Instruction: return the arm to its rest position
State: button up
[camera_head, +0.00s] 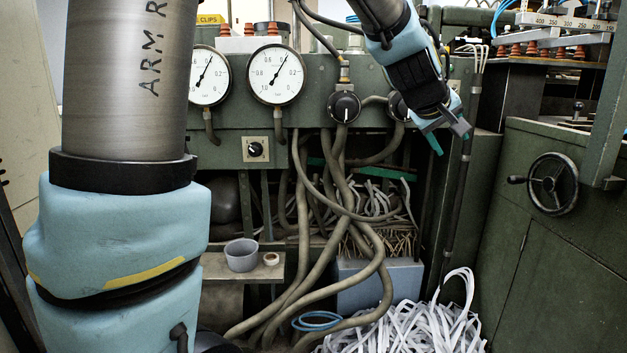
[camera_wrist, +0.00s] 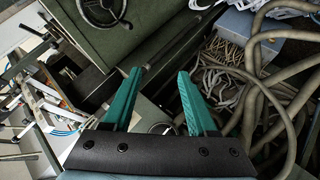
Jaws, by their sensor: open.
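My gripper (camera_head: 446,139) is in the upper right of the head view, at the end of my blue arm, in front of the green machine (camera_head: 225,140). In the wrist view my gripper (camera_wrist: 158,92) shows two green fingers spread apart with nothing between them. The fingers appear clear of the machine and the hoses. A large blue and grey section of my arm fills the left of the head view and hides what is behind it.
Two pressure gauges (camera_head: 276,74) and a black knob (camera_head: 344,107) are on the machine front. Thick hoses (camera_head: 335,215) hang below. A handwheel (camera_head: 552,184) stands out at the right. A grey cup (camera_head: 241,255) sits on a small shelf. White paper strips (camera_head: 410,328) are heaped at the bottom.

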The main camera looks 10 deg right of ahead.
jog(key=w+a+f+y, duration=0.1)
jog(key=a+f+y, duration=0.1)
jog(key=a+f, duration=0.35)
jog(key=a+f+g+y, duration=0.1)
jog(key=a+f, duration=0.2)
jog(key=a, duration=0.6)
jog(key=w+a+f+y, duration=0.1)
jog(key=a+f+y, duration=0.1)
jog(key=a+f, duration=0.45)
jog(key=s+a+f+g+y, duration=0.25)
jog(key=s+a, duration=0.25)
jog(key=a, duration=0.4)
jog(key=s+a+f+g+y, duration=0.1)
jog(key=s+a+f, duration=0.3)
jog(key=a, duration=0.6)
notch_tip(320, 180, up, 17)
jog(key=s+p, duration=0.1)
jog(key=p, duration=1.6)
jog(key=shift+a+r+m, duration=0.15)
jog(key=shift+a+m, duration=0.05)
jog(key=shift+m, duration=0.1)
